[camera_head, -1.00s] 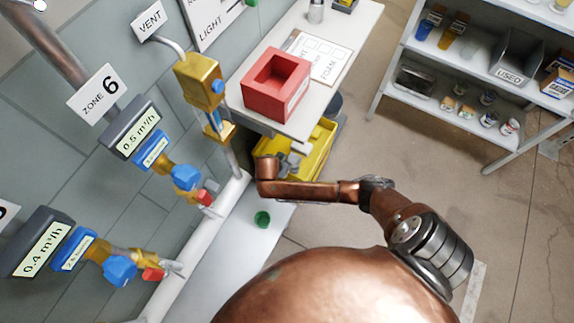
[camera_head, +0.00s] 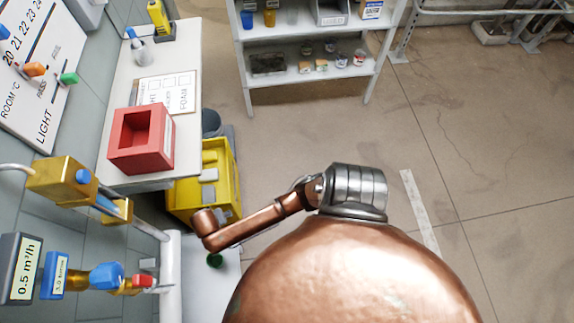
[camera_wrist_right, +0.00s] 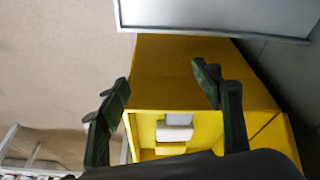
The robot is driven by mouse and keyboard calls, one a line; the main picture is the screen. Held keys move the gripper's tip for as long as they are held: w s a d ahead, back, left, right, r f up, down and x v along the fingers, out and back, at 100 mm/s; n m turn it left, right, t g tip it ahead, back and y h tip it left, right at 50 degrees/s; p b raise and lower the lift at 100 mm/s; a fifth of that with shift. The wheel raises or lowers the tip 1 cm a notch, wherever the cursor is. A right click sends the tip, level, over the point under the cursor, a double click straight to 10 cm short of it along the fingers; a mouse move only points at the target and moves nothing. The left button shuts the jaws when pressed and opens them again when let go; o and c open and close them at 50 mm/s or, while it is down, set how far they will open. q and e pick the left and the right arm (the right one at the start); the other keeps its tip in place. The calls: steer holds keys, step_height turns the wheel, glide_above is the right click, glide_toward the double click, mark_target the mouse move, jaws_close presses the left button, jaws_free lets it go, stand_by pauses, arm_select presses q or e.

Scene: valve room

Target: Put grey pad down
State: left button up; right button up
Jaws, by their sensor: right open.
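Grey pads (camera_head: 209,193) lie inside a yellow bin (camera_head: 224,156) below the bench in the head view. In the right wrist view the yellow bin (camera_wrist_right: 170,62) fills the middle, with pale pads (camera_wrist_right: 175,133) inside. My right gripper (camera_wrist_right: 160,74) is open, its dark fingers spread apart over the bin. No pad is between the fingertips. It does not show clearly in the head view, and my left gripper is out of view.
A red block with a square recess (camera_head: 158,140) and a printed sheet (camera_head: 178,95) lie on the white bench (camera_head: 130,65). Valves and pipes (camera_head: 70,180) line the left wall. A grey shelf (camera_head: 300,78) stands behind. The floor on the right is mostly clear.

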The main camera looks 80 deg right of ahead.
steer(key=s+a+f+n+y, duration=0.2)
steer(key=s, duration=0.4)
steer(key=s+a+f+n+y, duration=0.1)
steer(key=s+f+n, duration=0.15)
steer(key=s, duration=0.45)
steer(key=s+d+f+n+g, duration=0.1)
steer(key=s+d+f+n, duration=0.1)
steer(key=s, duration=0.9)
steer(key=s+d+f+n+g, duration=0.1)
steer(key=s+d+n, duration=0.3)
steer(key=s, duration=0.8)
steer(key=shift+f, duration=0.8)
steer(key=shift+s, duration=0.1)
